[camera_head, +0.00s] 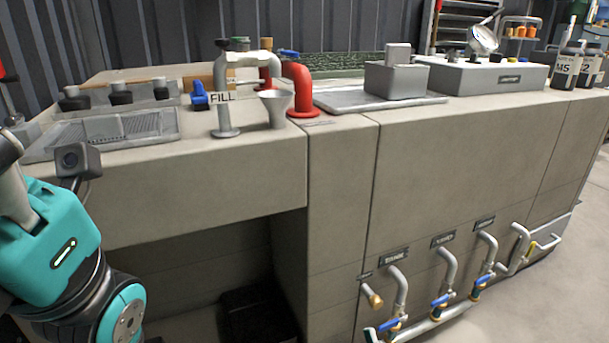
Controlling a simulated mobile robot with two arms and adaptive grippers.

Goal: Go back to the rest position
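My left arm, teal and dark grey, is at the left edge in the head view, in front of the left end of the bench. A small dark camera sits on this arm. The fingers of my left gripper do not show. My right arm and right gripper are out of view. The fire pump bench (345,195) fills the middle. On its top stand a grey upright pipe with a FILL label (222,97), a grey funnel (276,106) and a red bent pipe (299,88).
Pipes with blue valve handles (440,301) stick out of the bench front at lower right. An open recess (220,270) lies under its left part. A grey box (396,79), a control box (488,76) and dark bottles (566,68) stand on top. Floor at right is clear.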

